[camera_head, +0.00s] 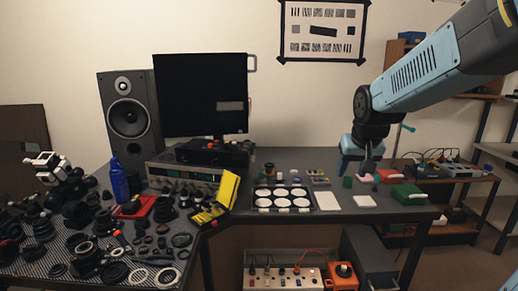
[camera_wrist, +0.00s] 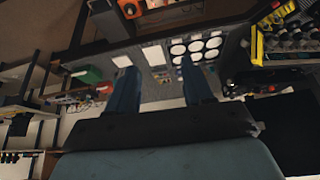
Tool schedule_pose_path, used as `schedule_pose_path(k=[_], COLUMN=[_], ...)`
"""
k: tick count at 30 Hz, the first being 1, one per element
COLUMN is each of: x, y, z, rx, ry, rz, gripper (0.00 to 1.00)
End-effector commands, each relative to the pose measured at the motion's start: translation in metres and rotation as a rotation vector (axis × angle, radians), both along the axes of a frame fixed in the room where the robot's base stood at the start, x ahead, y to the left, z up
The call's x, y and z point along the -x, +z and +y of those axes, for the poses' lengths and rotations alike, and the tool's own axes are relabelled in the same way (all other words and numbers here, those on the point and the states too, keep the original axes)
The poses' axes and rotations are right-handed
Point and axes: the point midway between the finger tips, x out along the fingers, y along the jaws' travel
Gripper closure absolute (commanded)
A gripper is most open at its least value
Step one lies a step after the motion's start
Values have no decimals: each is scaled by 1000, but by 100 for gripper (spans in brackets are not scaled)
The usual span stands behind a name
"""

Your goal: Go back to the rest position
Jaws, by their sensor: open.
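My gripper (camera_head: 363,172) hangs from the blue arm over the right end of the table (camera_head: 240,205), above a small pink item (camera_head: 365,178) and a green block (camera_head: 347,182). In the wrist view my gripper (camera_wrist: 160,92) shows two blue fingers spread wide, with nothing held between them. Whether the fingertips touch anything on the table is too small to tell.
A tray of white discs (camera_head: 283,209) lies left of my gripper. A monitor (camera_head: 203,95), a speaker (camera_head: 131,112) and many dark lens parts (camera_head: 110,245) crowd the left side. A green box (camera_head: 408,194) sits right. White pads (camera_head: 365,201) lie at the front edge.

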Motion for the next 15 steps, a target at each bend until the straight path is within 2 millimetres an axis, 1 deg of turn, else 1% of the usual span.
schedule_pose_path(k=[1, 6, 10, 15], x=[15, 64, 100, 146], y=[8, 22, 28, 31], z=[0, 2, 4, 6], rx=[-1, -2, -3, -2], ry=[3, 15, 26, 40], rz=[-7, -11, -15, -18], gripper=[49, 49, 49, 49])
